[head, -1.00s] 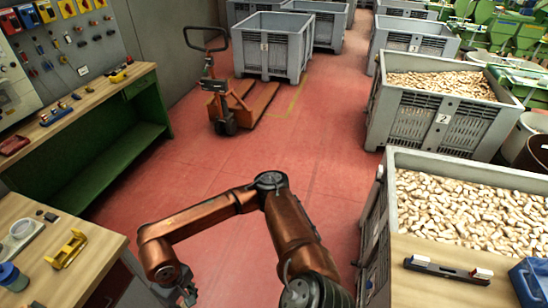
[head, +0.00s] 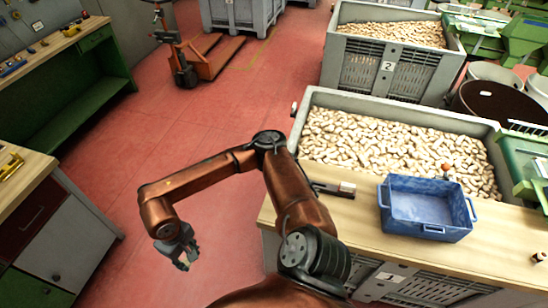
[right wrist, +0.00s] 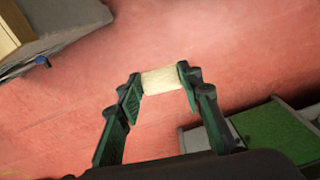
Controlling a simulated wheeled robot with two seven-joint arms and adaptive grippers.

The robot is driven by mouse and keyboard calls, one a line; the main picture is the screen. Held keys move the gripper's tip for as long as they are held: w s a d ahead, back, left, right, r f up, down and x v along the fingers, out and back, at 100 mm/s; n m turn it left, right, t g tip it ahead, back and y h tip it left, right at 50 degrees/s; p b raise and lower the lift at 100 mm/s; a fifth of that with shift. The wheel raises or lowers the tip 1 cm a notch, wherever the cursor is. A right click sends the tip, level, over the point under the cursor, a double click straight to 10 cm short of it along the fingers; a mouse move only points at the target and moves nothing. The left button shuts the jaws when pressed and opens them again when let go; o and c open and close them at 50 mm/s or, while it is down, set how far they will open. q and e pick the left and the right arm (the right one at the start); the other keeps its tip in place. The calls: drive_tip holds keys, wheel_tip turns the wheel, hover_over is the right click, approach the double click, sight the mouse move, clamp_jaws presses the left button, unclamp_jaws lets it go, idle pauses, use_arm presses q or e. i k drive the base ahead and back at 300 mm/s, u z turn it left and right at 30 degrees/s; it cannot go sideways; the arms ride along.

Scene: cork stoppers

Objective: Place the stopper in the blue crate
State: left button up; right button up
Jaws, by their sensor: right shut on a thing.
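The blue crate (head: 428,222) is an open, empty-looking tray on the wooden table at the right in the head view. My right gripper (head: 180,256) hangs over the red floor, left of the table and well apart from the crate. In the right wrist view my right gripper (right wrist: 162,84) is shut on a pale cork stopper (right wrist: 160,78), held between its fingertips. My left gripper is not in view.
A grey bin (head: 312,95) full of corks stands behind the wooden table (head: 350,222). A dark tool with a pale block (head: 346,189) lies left of the crate. A workbench cabinet (head: 62,240) stands at the left. The red floor (head: 230,90) between is clear.

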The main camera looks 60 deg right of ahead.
sight(400, 211)
drive_tip(key=k, duration=0.75)
drive_tip(key=z, duration=1.95)
